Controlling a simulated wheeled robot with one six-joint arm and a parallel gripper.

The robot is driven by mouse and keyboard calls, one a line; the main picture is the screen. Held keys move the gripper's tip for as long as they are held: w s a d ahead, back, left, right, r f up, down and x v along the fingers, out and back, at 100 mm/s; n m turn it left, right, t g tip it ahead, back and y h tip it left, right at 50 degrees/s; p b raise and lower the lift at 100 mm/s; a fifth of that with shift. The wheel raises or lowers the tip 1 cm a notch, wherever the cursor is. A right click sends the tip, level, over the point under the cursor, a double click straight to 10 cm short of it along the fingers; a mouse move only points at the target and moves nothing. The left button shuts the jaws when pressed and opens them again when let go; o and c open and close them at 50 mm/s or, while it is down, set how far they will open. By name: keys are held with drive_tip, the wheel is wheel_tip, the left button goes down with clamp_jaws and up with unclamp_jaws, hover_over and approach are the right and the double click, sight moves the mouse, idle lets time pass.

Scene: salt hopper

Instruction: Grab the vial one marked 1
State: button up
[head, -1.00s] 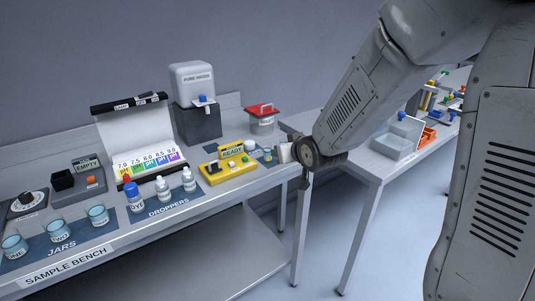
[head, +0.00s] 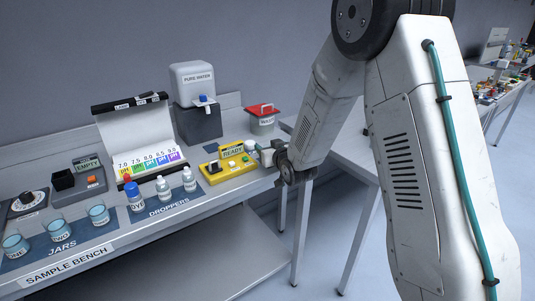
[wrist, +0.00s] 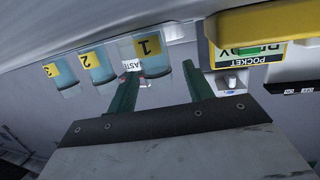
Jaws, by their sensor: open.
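The vial marked 1 (wrist: 153,52) is a clear bluish vial with a yellow label, seen upside down at the top of the wrist view. The vial marked 2 (wrist: 97,66) and the vial marked 3 (wrist: 61,72) stand in a row to its left. My gripper (wrist: 160,68) is open, its two green fingers apart, with vial 1 showing between and just beyond the fingertips. I cannot tell whether a finger touches it. In the head view my gripper (head: 264,153) is at the bench's right end, and it largely hides the vials.
A yellow pocket meter (wrist: 265,30) is close to the right finger; it also shows in the head view (head: 228,167). A red-lidded waste bin (head: 262,120) stands behind. Dropper bottles (head: 163,189) and jars (head: 58,230) line the bench front to the left.

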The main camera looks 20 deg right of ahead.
drive_tip(key=shift+w+f, duration=0.1)
drive_tip(key=shift+w, duration=0.15)
drive_tip(key=c, duration=1)
drive_tip(key=shift+c, duration=0.2)
